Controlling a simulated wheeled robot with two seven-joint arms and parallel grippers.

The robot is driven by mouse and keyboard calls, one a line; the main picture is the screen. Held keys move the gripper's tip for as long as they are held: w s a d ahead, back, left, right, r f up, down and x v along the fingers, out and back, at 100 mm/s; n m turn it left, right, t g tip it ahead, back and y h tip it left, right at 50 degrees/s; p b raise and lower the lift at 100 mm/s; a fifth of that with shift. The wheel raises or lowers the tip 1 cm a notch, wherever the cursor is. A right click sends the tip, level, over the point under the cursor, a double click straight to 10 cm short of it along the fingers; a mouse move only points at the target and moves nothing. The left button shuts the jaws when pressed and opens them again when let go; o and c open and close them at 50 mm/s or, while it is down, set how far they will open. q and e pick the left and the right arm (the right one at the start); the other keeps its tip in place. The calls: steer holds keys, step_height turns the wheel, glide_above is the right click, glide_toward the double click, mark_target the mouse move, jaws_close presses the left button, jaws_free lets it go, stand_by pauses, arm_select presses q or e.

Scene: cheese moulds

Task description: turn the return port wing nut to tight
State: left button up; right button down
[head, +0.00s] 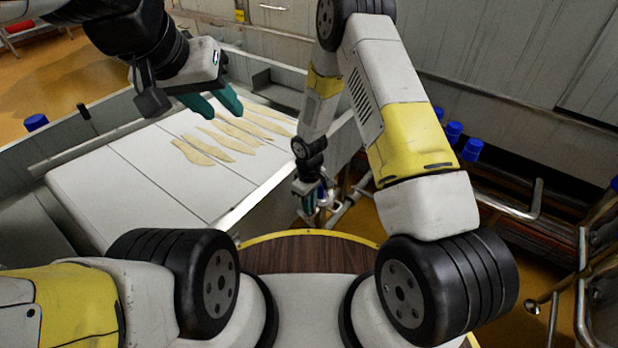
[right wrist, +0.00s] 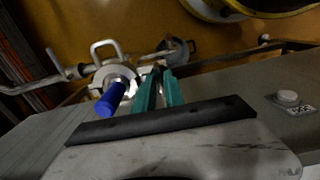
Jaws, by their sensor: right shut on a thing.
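The return port fitting (right wrist: 115,75) is a round pale metal piece on a pipe in the right wrist view, with a blue-ended handle (right wrist: 110,98) in front of it. A metal loop (right wrist: 104,46), which looks like a wing of the wing nut, stands out from its upper side. My right gripper (right wrist: 158,72) is shut, its teal fingers close together at the fitting's right side; the gripped part of the nut is mostly hidden between them. In the head view my right gripper (head: 313,200) is low beside the pale vat. My left gripper (head: 213,104) is open and empty above the vat table.
Several pale strips (head: 215,140) lie on the white table surface (head: 130,185). Metal pipes (head: 350,200) run beside the vat near my right gripper. Blue-capped posts (head: 472,149) and pipework stand at the right. The orange-brown floor (head: 70,90) is open at the upper left.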

steer(key=shift+w, duration=0.1)
steer(key=c, duration=1.6)
jaws_free()
steer(key=shift+o, duration=0.2)
step_height(320, 180, up, 8)
steer(key=shift+f, duration=0.1)
